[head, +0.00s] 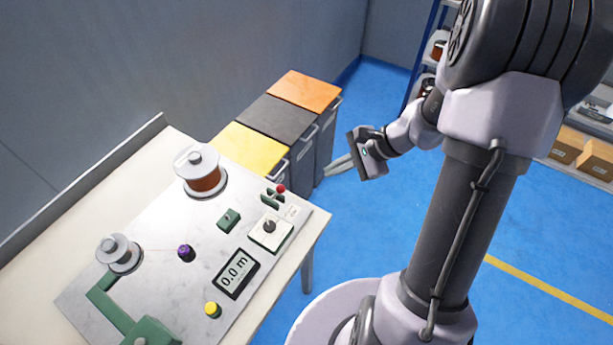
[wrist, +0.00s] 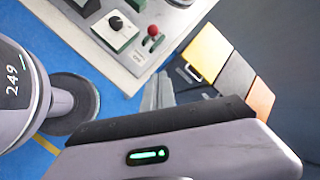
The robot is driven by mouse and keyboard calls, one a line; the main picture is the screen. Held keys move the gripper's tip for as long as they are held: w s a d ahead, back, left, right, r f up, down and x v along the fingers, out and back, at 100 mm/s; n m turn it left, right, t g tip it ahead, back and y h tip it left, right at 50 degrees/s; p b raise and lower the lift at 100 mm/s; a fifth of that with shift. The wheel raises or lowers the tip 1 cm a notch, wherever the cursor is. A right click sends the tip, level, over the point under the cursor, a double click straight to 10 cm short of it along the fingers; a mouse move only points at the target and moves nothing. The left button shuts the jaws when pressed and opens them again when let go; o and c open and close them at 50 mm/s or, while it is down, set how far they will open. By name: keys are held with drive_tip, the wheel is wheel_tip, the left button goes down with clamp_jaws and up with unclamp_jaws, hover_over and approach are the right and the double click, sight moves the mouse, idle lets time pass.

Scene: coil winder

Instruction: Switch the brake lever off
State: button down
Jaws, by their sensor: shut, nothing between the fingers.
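The brake lever, with a red ball knob (head: 281,188) on a green bracket, stands at the right back edge of the winder's metal plate (head: 150,225). In the wrist view the red knob (wrist: 153,31) shows at the top centre, near the panel's edge. A small label plate lies beside it. My gripper (head: 328,172) is shut and empty, out over the floor to the right of the table and apart from the lever. Its fingers (wrist: 158,85) point toward the panel in the wrist view. The exact tilt of the lever is too small to tell.
A black rotary knob (head: 269,227) on a white plate sits just in front of the lever. A copper wire spool (head: 203,178) stands to its left. Yellow, black and orange-lidded bins (head: 252,149) stand behind the table.

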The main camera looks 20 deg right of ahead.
sight(276, 193)
drive_tip(key=w+a+f+b, duration=0.3)
drive_tip(key=a+f, duration=0.3)
drive_tip(key=a, duration=0.2)
drive_tip(key=shift+a+b, duration=0.35)
drive_tip(key=shift+b, duration=0.3)
drive_tip(key=shift+w, duration=0.1)
